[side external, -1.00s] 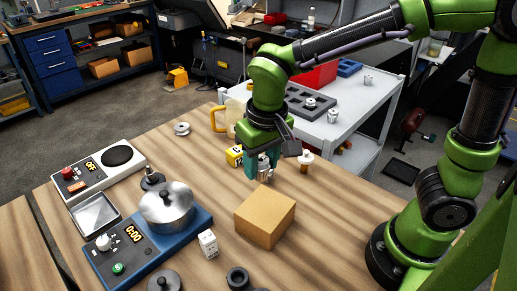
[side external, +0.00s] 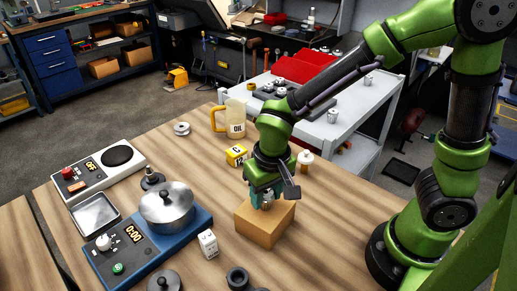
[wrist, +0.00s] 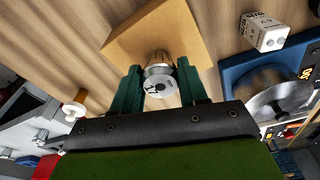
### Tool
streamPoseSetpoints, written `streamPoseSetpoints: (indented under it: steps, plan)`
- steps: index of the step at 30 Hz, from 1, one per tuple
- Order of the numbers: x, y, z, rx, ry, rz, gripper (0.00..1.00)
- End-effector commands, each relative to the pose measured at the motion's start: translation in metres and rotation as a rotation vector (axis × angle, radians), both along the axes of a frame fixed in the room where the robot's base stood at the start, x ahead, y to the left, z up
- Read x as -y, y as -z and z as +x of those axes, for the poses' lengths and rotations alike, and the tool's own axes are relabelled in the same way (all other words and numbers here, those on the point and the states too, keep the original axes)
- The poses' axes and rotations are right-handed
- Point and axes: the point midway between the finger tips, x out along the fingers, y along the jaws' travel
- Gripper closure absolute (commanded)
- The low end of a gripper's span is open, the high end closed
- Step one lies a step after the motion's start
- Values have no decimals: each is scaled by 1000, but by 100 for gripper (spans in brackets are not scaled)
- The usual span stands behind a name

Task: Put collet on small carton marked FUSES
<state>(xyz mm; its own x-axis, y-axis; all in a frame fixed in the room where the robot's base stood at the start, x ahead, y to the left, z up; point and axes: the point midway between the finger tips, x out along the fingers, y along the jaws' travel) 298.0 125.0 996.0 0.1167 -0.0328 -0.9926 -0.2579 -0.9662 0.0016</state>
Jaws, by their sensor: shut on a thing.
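The collet (wrist: 159,80) is a silver metal piece held between the green fingers of my gripper (wrist: 158,88) in the wrist view. In the side view my gripper (side external: 264,198) is over the small brown carton (side external: 266,226), with the collet at its tips. The carton also shows in the wrist view (wrist: 185,25), behind the collet. I cannot tell whether the collet touches the carton's top. No FUSES marking is readable on the visible faces.
A blue unit with a pot (side external: 166,205) and a white block (side external: 208,243) stand left of the carton. Dark rings (side external: 238,279) lie in front.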

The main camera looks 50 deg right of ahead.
Motion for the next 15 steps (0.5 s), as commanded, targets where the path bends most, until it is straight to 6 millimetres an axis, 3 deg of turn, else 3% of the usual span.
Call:
streamPoseSetpoints:
  steps: [3, 4, 8, 15]
  plan:
    - [0, 3, 0, 0, 0, -1, 93]
    - [0, 3, 0, -1, 0, -1, 54]
    - [0, 3, 0, 0, 0, 0, 34]
    - [0, 3, 0, 0, 0, 0, 32]
